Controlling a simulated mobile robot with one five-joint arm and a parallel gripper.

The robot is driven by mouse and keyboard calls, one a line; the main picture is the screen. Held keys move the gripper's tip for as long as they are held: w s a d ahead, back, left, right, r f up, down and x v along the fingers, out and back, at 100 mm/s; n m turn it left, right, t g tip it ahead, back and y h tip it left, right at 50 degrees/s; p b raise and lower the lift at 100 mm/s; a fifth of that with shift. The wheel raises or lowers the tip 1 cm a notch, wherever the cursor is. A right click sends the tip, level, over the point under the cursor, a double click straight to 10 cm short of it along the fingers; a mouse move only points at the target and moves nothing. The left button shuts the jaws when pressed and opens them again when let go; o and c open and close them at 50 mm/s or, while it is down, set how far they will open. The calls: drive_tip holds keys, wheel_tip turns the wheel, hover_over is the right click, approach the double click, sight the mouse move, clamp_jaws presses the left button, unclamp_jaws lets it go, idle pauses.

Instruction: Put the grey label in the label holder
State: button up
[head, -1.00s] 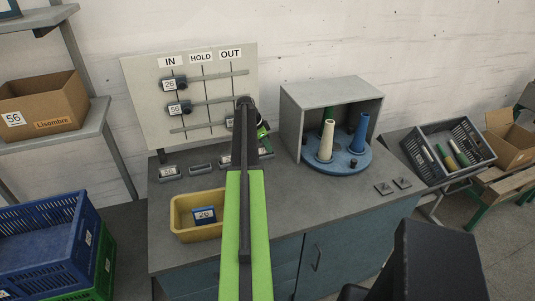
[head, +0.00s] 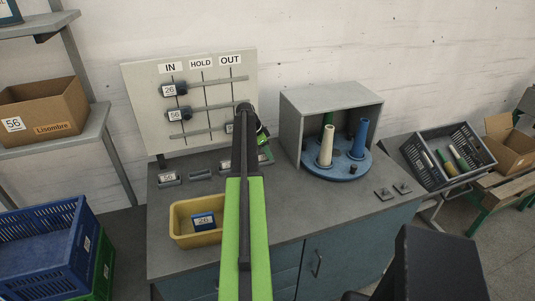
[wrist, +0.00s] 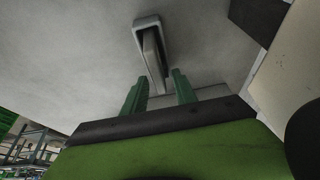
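In the wrist view, my gripper's two green fingers (wrist: 160,92) stand apart. A pale grey, narrow rectangular piece with a raised rim and a darker inner strip (wrist: 153,50) lies just beyond them, its near end reaching between the fingertips. I cannot tell whether it is the grey label or a holder; no touch with the fingers is clear. In the head view, my arm hides most of the gripper, which is over the back of the bench. Small grey holders sit along the bench's back left, one with a white label (head: 169,179) and one with no white face (head: 200,174).
A board (head: 135,100) marked IN, HOLD and OUT stands behind, with tags 26 and 56 on rails. A yellow bin (head: 180,235) holds a blue 26 card (head: 203,221). A grey housing (head: 330,95) covers a blue turntable with cones. The bench's right front is mostly clear.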

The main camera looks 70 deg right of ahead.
drive_tip(key=p+v, duration=1)
drive_tip(key=v, duration=0.1)
drive_tip(key=shift+r, duration=0.4)
drive_tip(key=shift+a, duration=0.15)
drive_tip(key=w+a+f+n+t, duration=0.1)
drive_tip(key=w+a+n, duration=0.5)
drive_tip(key=w+a, duration=0.75)
drive_tip(key=w+a+n+t, duration=0.2)
drive_tip(key=w+a+n, duration=0.55)
drive_tip(key=a, duration=1.05)
drive_tip(key=w+a+n+y, duration=0.1)
drive_tip(key=a+n, duration=0.6)
drive_tip(key=a, duration=1.6)
drive_tip(key=w+a+n+y, duration=0.1)
drive_tip(key=a+n, duration=0.6)
drive_tip(key=a, duration=1.6)
drive_tip(key=shift+f+n+t+y, duration=0.3)
drive_tip(key=shift+f+n+y, duration=0.05)
drive_tip(key=shift+f+y, duration=0.05)
drive_tip(key=shift+d+f, duration=0.1)
